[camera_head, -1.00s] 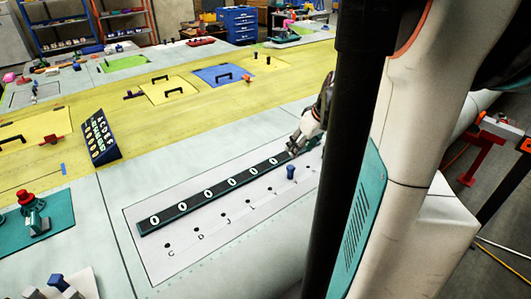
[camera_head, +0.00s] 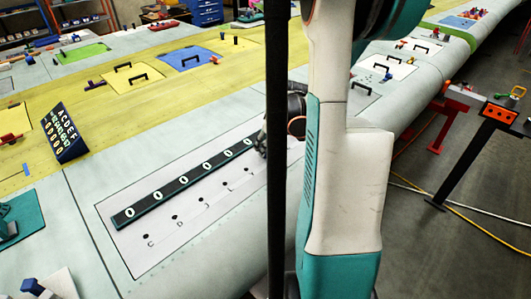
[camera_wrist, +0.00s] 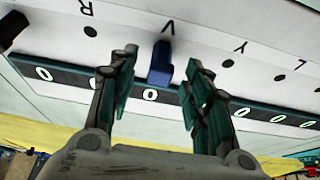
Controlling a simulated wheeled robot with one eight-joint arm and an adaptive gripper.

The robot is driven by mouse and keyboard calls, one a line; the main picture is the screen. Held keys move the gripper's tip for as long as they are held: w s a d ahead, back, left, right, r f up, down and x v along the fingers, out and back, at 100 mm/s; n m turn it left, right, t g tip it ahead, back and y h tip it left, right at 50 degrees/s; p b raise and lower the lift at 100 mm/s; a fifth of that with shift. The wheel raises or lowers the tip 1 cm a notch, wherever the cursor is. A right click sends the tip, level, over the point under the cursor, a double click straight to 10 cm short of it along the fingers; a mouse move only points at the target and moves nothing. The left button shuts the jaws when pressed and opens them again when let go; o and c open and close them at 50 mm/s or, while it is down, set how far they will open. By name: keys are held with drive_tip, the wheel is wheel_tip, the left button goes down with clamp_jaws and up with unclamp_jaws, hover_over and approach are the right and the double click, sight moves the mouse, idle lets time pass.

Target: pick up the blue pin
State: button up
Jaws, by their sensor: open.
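The blue pin (camera_wrist: 161,64) stands on the white panel in the wrist view, by the letter V, close to the dark strip with white ovals. My gripper (camera_wrist: 158,75) is open, with one finger on each side of the pin and gaps between the fingers and the pin. In the head view my gripper (camera_head: 262,143) shows only in part at the far end of the strip, and my arm hides the pin there.
The dark strip (camera_head: 186,183) runs beside a row of lettered holes on the white panel (camera_head: 150,255). A dark letter board (camera_head: 64,134) stands to the left. In the wrist view a black object (camera_wrist: 13,28) is at the left edge.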

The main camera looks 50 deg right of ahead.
drive_tip(key=shift+x, duration=1.2)
clamp_jaws()
drive_tip(key=shift+r, duration=0.15)
wheel_tip(320, 180, up, 20)
drive_tip(key=p, duration=0.2)
drive_tip(key=shift+p, duration=0.4)
